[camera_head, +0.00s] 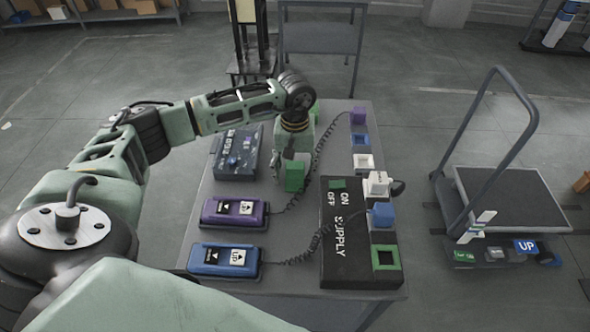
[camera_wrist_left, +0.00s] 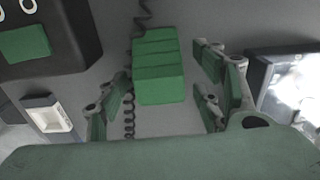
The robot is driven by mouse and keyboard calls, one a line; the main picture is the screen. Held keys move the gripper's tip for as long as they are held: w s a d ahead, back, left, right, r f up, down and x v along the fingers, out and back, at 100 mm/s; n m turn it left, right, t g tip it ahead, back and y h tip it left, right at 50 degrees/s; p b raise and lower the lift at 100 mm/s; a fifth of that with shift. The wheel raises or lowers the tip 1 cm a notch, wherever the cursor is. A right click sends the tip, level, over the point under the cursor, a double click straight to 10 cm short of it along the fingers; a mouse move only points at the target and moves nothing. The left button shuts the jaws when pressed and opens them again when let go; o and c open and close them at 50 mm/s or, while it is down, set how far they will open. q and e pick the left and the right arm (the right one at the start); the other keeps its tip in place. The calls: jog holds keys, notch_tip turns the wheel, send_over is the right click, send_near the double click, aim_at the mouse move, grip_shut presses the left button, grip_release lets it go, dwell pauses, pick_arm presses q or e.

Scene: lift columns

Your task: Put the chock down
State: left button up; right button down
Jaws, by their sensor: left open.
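The chock appears to be the green block (camera_head: 294,176) on the grey table (camera_head: 290,270), left of the black supply box. In the left wrist view it is a ridged green block (camera_wrist_left: 158,65). My left gripper (camera_head: 291,160) reaches down over it in the head view. In the wrist view my left gripper (camera_wrist_left: 165,95) is open, with its fingers apart on either side of the block and gaps showing. Whether the underside of the block touches the table is hard to tell. My right gripper is not in view.
A black supply box (camera_head: 340,262) with a white plug (camera_head: 376,184) and a blue plug (camera_head: 383,215) stands at the right. Purple (camera_head: 234,212) and blue (camera_head: 224,260) controllers with coiled cords lie left. A dark box (camera_head: 237,154) sits behind. A cart (camera_head: 510,198) stands right.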

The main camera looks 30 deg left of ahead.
pick_arm(q)
jog(key=shift+f, duration=0.15)
grip_shut()
dwell(0.5)
jog(key=shift+w, duration=0.1)
